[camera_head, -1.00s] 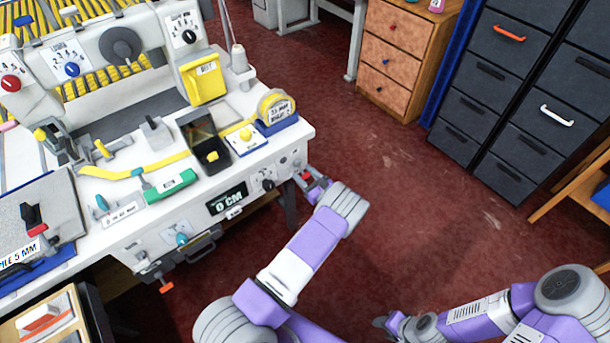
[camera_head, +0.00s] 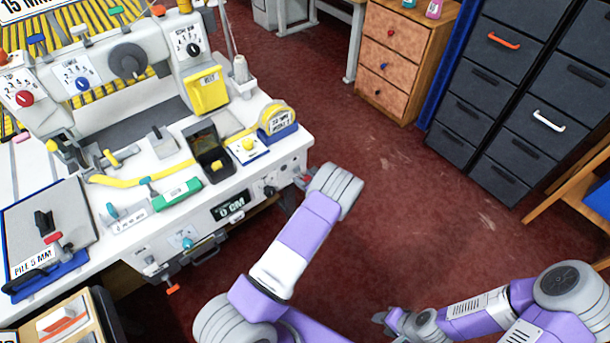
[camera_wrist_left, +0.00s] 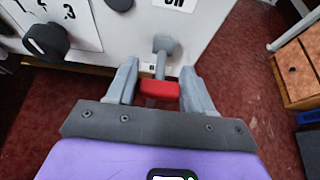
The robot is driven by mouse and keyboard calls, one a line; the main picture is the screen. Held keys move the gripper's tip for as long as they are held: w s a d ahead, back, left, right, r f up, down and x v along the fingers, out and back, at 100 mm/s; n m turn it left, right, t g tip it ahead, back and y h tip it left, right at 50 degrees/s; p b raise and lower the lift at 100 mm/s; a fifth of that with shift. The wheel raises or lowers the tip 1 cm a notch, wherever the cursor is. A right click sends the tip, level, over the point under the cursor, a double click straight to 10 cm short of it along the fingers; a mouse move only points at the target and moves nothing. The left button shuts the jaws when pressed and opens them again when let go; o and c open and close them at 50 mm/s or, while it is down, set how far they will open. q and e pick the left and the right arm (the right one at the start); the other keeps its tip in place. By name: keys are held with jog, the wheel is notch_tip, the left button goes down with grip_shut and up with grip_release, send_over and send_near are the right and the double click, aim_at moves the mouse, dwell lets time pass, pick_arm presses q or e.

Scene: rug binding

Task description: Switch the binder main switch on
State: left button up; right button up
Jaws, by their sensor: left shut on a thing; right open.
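The binder main switch shows in the left wrist view as a grey lever (camera_wrist_left: 163,48) with a red grip (camera_wrist_left: 160,90), on the white front panel. The lever hangs toward my gripper, and a label (camera_wrist_left: 175,4), apparently "ON", is above it, partly cut off. My left gripper (camera_wrist_left: 160,92) is shut on the red grip, one finger on each side. In the head view my left gripper (camera_head: 308,180) is at the right end of the machine's front panel, mostly hidden by my wrist. My right gripper (camera_head: 382,320) is open and empty, low over the floor.
The white binding machine (camera_head: 150,255) fills the left. A black knob (camera_wrist_left: 46,41) sits left of the switch on its panel. A wooden drawer unit (camera_head: 400,55) and dark cabinets (camera_head: 490,110) stand at the back right. The red floor between is free.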

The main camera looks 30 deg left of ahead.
aim_at(301, 174)
pick_arm(q)
jog(key=h+p, duration=0.1)
jog(key=r+g+h+p, duration=0.1)
jog(key=r+h+p, duration=0.1)
jog(key=h+p, duration=0.1)
jog(key=shift+w+a+r+g, duration=0.1)
jog(key=shift+a+r+g, duration=0.05)
jog(key=shift+a+g, duration=0.15)
jog(key=shift+w+a+r+g+h+p, duration=0.15)
jog(key=shift+g+h+p, duration=0.15)
jog(key=shift+h+p, duration=0.4)
jog(key=shift+s+r+g+h+p, duration=0.15)
jog(key=shift+g+h+p, duration=0.15)
jog(key=shift+h+p, duration=0.35)
jog(key=shift+w, duration=0.1)
jog(key=o, duration=1)
jog(key=shift+c, duration=0.2)
jog(key=p+v, duration=0.1)
jog(key=v, duration=0.6)
jog(key=shift+r, duration=0.3)
jog(key=shift+f, duration=0.1)
